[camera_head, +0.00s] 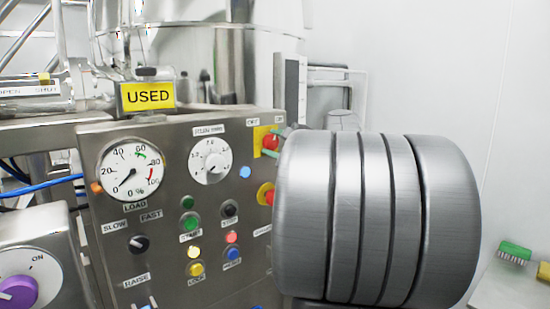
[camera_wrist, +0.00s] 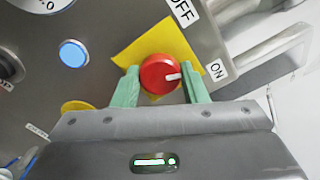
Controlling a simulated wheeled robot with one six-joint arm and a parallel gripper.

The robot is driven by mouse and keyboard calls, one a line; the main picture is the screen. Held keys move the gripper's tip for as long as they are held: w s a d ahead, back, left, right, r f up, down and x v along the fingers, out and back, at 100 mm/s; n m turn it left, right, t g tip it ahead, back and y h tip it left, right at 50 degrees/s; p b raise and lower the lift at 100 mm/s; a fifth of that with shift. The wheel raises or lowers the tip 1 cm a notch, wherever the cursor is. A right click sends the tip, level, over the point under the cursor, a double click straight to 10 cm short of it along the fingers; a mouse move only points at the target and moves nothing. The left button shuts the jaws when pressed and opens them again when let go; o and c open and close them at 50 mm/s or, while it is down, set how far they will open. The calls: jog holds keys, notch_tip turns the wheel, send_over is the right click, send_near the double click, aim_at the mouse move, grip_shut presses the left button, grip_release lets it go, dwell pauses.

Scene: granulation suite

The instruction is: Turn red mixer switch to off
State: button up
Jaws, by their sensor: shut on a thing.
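The red mixer switch (camera_wrist: 157,74) is a round red knob on a yellow plate (camera_wrist: 128,55), on the steel control panel. Its white pointer mark is turned toward the ON label (camera_wrist: 217,70); the OFF label (camera_wrist: 183,11) is above. My gripper (camera_wrist: 159,80) has its green fingers on both sides of the knob and is shut on it. In the head view the red switch (camera_head: 270,142) shows at the panel's upper right, with the green fingertips around it. My grey arm hides the panel's right edge there.
A second red knob on a yellow plate (camera_head: 266,194) sits just below. The panel (camera_head: 110,265) also bears a load gauge (camera_head: 131,172), a white dial (camera_head: 210,160) and several buttons. Metal bars (camera_wrist: 265,55) stand close to the right of the switch.

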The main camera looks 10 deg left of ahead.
jog(key=n+b, duration=0.3)
jog(key=b, duration=0.1)
jog(key=shift+f+n, duration=0.35)
jog(key=shift+n, duration=0.05)
jog(key=n+b, duration=0.3)
jog(key=b, duration=0.1)
jog(key=shift+n, duration=0.3)
jog(key=n+b, duration=0.3)
jog(key=shift+b, duration=0.4)
jog(key=shift+r+n+b, duration=0.2)
jog(key=shift+n+b, duration=0.7)
jog(key=shift+n, duration=0.4)
jog(key=o, duration=1)
jog(key=shift+c, duration=0.2)
jog(key=shift+r, duration=0.1)
jog(key=v, duration=1.3)
jog(key=shift+s+d+b, duration=0.25)
jog(key=shift+d+b, duration=0.05)
jog(key=shift+b, duration=0.05)
